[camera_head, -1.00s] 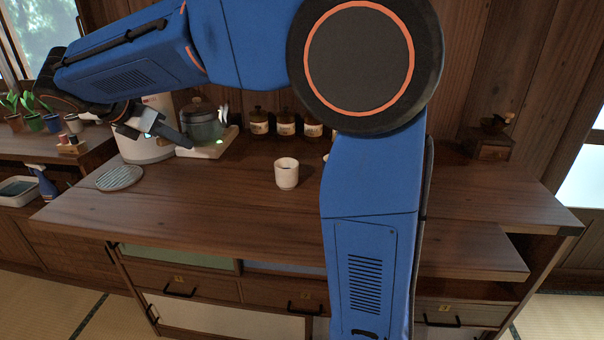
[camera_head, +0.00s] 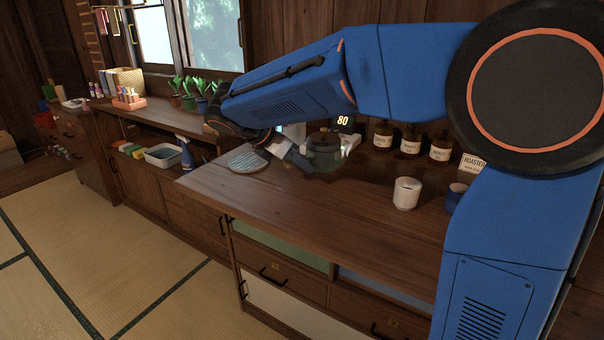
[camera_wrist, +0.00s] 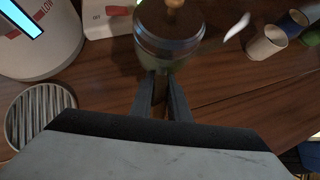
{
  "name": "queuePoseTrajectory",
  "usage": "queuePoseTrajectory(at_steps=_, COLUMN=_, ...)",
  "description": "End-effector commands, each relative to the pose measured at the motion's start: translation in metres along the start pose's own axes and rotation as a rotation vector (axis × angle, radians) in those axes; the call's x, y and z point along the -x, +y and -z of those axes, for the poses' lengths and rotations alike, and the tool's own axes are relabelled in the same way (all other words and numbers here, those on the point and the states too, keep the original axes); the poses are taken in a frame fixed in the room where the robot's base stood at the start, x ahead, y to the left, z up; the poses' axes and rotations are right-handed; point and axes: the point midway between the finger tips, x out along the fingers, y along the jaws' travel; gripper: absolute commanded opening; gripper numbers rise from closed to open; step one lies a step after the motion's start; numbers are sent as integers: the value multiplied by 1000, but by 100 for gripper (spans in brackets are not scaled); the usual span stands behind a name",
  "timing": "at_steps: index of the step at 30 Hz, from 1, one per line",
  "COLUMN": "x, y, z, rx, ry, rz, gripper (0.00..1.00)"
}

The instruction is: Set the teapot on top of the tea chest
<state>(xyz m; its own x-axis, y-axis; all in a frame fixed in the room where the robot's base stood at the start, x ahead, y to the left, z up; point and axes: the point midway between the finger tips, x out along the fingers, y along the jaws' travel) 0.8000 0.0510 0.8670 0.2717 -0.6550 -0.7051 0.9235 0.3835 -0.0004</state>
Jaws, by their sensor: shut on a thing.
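The teapot (camera_head: 324,152) is a dark green pot with a dark lid and a light wooden knob, seen from above in the wrist view (camera_wrist: 168,32). My gripper (camera_wrist: 160,88) is shut on the side of the teapot nearest it; the exact grip is partly hidden. In the head view my gripper (camera_head: 297,157) is at the teapot's left side, over the counter. I cannot tell how far the teapot is above the wood. The tea chest is not in view now; a small wooden box that may be it stood far right in the earlier view.
A pale switch-marked base (camera_wrist: 108,18) and a white kettle-like appliance (camera_wrist: 40,40) are close to the teapot. A striped round mat (camera_head: 248,160), a white cup (camera_head: 407,193) and several labelled jars (camera_head: 411,140) stand on the counter (camera_head: 300,205). The counter's front middle is clear.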

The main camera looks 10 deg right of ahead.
Motion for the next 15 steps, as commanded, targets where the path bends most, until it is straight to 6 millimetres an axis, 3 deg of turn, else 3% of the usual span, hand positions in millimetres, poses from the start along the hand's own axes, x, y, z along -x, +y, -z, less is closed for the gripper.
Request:
queuePoseTrajectory(at_steps=6, x=-19, y=0, z=18, rx=2, ry=-1, rz=1, gripper=0)
queuePoseTrajectory(at_steps=15, x=-21, y=0, z=21, rx=0, ry=0, rz=0, gripper=0)
